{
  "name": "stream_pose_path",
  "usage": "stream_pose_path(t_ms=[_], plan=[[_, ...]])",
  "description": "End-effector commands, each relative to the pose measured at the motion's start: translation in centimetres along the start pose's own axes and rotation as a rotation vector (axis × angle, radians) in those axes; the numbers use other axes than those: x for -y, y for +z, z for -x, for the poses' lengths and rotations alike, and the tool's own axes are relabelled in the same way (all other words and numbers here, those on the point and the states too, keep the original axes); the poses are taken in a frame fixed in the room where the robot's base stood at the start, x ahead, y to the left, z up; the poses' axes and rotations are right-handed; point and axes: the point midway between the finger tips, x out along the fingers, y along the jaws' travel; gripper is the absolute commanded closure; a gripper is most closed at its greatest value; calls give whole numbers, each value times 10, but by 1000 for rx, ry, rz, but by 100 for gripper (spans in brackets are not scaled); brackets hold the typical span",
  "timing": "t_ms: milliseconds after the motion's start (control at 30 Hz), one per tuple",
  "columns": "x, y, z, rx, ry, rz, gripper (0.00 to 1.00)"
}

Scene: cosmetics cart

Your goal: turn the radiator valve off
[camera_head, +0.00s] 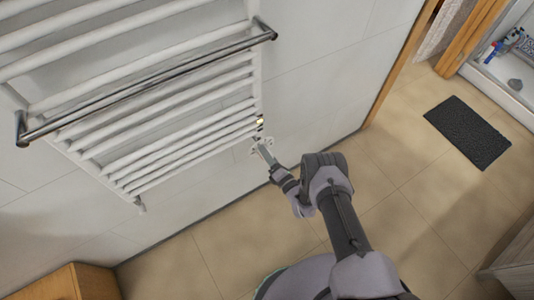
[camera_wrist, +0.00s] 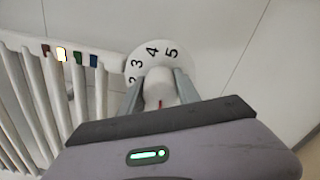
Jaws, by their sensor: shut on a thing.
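The radiator valve is a white round knob (camera_wrist: 159,84) with a numbered dial behind it (camera_wrist: 152,51); the digits 2, 3, 4 and 5 show in the wrist view. A small red mark (camera_wrist: 160,103) shows on the knob. My gripper (camera_wrist: 158,88) has one finger on each side of the knob and is shut on it. In the head view my gripper (camera_head: 262,148) is at the lower right corner of the white towel radiator (camera_head: 185,115). The knob is too small there to make out clearly.
A metal towel bar (camera_head: 150,80) sticks out from the radiator above my gripper. A wooden cabinet (camera_head: 70,284) stands at the lower left. A dark mat (camera_head: 467,132) lies on the tiled floor at the right, near a wooden door frame (camera_head: 402,62).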

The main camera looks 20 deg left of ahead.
Motion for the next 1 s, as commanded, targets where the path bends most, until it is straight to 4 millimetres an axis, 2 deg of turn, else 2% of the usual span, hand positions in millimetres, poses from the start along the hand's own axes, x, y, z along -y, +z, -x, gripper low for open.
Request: stream_pose_path(t_ms=[33, 67, 133, 167, 433, 567, 767, 1000], plan=[[1, 0, 1, 1, -2, 0, 100], [1, 0, 1, 1, -2, 0, 55], [1, 0, 1, 1, -2, 0, 41], [1, 0, 1, 1, -2, 0, 39], [0, 0, 0, 0, -1, 0, 39], [-1, 1, 10, 0, -3, -2, 39], [-3, 3, 58, 2, -5, -3, 39], [0, 2, 131, 5, -7, -4, 39]])
